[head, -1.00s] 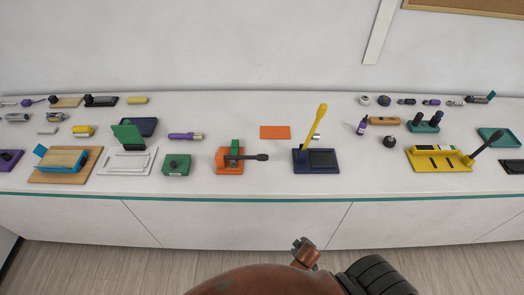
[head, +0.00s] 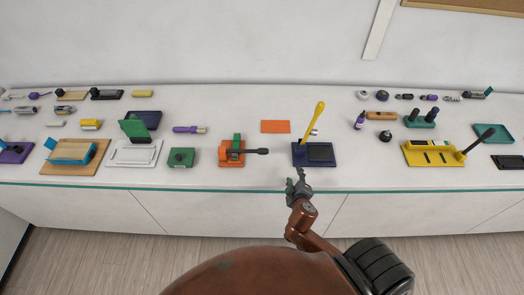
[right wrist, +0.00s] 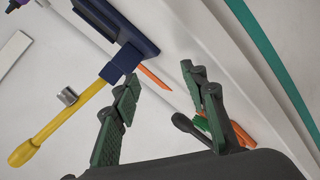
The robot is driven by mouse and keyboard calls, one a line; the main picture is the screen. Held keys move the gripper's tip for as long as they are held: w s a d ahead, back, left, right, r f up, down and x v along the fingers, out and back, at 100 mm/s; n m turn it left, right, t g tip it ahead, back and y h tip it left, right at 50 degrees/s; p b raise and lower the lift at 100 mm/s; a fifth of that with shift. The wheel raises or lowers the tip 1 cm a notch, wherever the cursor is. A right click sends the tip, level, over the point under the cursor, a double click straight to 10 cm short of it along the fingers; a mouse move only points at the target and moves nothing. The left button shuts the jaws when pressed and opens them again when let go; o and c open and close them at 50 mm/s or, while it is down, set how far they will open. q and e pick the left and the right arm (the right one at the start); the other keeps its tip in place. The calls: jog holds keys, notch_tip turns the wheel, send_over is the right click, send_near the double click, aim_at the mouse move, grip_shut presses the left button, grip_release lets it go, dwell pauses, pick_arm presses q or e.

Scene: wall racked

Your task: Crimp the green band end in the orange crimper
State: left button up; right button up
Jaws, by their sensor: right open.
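The orange crimper (head: 228,158) stands near the front of the counter, its black lever (head: 262,151) pointing right. A green piece, apparently the green band (head: 237,140), stands upright in it; how deep its end sits I cannot tell. My right gripper (head: 298,177) is open and empty at the counter's front edge, to the right of the crimper and just in front of the navy press. In the right wrist view, the open fingers (right wrist: 160,80) show with the crimper (right wrist: 242,134) partly hidden behind the right finger. My left gripper is not in view.
The navy press (head: 312,154) with an upright yellow lever (head: 313,122) stands right of the crimper. A green block (head: 182,157) lies to its left. An orange mat (head: 275,126) lies behind.

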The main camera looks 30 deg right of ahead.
aim_at(262, 151)
jog(key=w+a+r+n+t, duration=0.1)
jog(key=w, duration=0.1)
jog(key=w+a+r+n+t+y, duration=0.1)
jog(key=w+n, duration=0.1)
jog(key=w+a+n+t, duration=0.1)
jog(key=w+n, duration=0.1)
jog(key=w, duration=0.1)
jog(key=shift+r+t, duration=0.4)
jog(key=w+a+n+y, duration=0.1)
jog(key=w+a+n+t, duration=0.1)
jog(key=n, duration=0.1)
jog(key=w+a+n+y, duration=0.1)
jog(key=shift+w+a+f+n+t+y, duration=0.15)
jog(key=shift+w+f+n+t+y, duration=0.05)
jog(key=shift+w+n+t+y, duration=0.1)
jog(key=p+x, duration=0.1)
jog(key=x, duration=0.6)
jog(key=shift+w+a+f, duration=0.1)
jog(key=shift+w, duration=0.1)
grip_shut()
